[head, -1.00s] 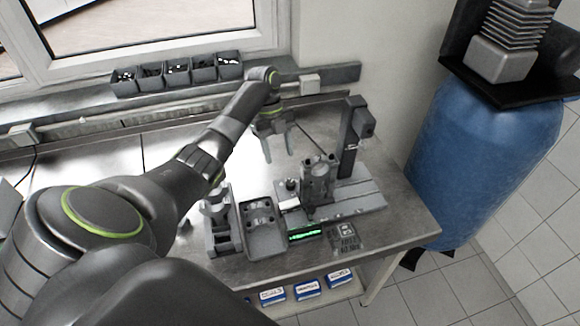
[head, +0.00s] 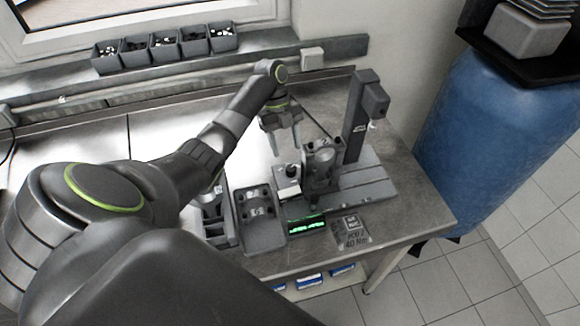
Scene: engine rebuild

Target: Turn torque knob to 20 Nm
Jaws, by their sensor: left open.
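The steel bench carries a grey machine fixture (head: 322,165) with a lit green display (head: 307,225) on its front edge. A small dark round knob (head: 291,171) stands on a pale block at the fixture's left side; I cannot tell for sure that it is the torque knob, and no pointer or scale on it is readable. A grey plate (head: 352,233) at the bench's front has markings that seem to include "40 Nm". My left gripper (head: 286,150) is open and empty, pointing down above and behind the dark knob, apart from it. My right gripper is out of view.
A grey tray (head: 259,243) with parts stands left of the fixture, partly beside a dark rack (head: 218,228). A tall dark post (head: 357,118) rises behind the fixture. Several parts bins (head: 165,47) line the back ledge. A blue barrel (head: 490,140) stands right of the bench.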

